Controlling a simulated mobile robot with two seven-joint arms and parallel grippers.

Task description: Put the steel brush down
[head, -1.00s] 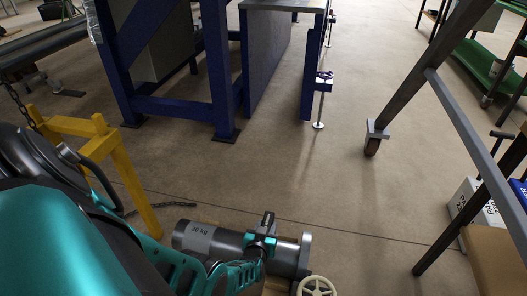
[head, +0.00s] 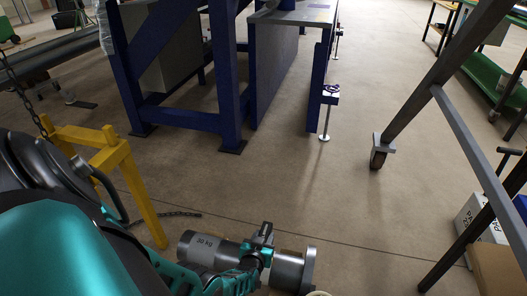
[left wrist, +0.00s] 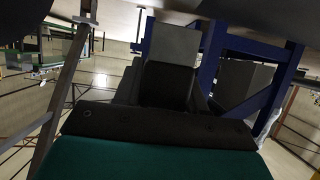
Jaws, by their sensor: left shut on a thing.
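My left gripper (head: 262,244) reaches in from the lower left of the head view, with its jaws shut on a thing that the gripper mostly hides. I take it to be the steel brush; its bristles and handle cannot be made out. The gripper is in front of a grey steel cylinder marked 30 kg (head: 201,247), which has a round flange (head: 308,270) at its right end. I cannot tell whether gripper and cylinder touch. In the left wrist view, a dark block with a grey face (left wrist: 168,82) fills the middle. My right gripper is not in view.
A yellow stand (head: 125,165) is at the left, with a chain on the floor beside it. A blue steel frame (head: 225,85) stands ahead. The floor between is clear.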

